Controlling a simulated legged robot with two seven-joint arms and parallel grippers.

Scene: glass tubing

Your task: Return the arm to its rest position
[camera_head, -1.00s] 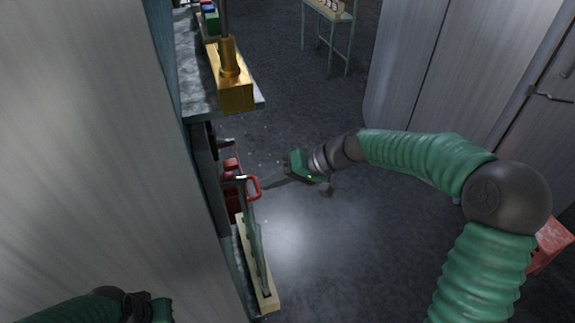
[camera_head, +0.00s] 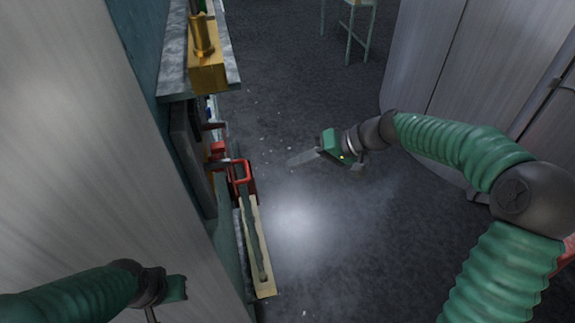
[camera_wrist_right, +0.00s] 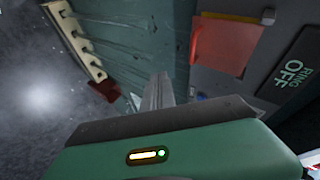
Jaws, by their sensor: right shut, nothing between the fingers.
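My right arm comes in from the right in the head view, with green ribbed sleeves and dark joints. Its gripper (camera_head: 303,157) is shut and empty. It hangs over the open floor, to the right of the bench side and apart from it. In the right wrist view the shut fingers (camera_wrist_right: 158,92) point toward the bench side. My left gripper (camera_head: 165,290) shows only partly at the lower left of the head view, and its fingers cannot be made out.
A red-handled fixture (camera_head: 240,178) and a pale wooden rack (camera_head: 262,250) stick out from the bench side. A brass block (camera_head: 208,72) stands on the stone shelf (camera_head: 174,70). Grey cabinets (camera_head: 440,60) stand at the right.

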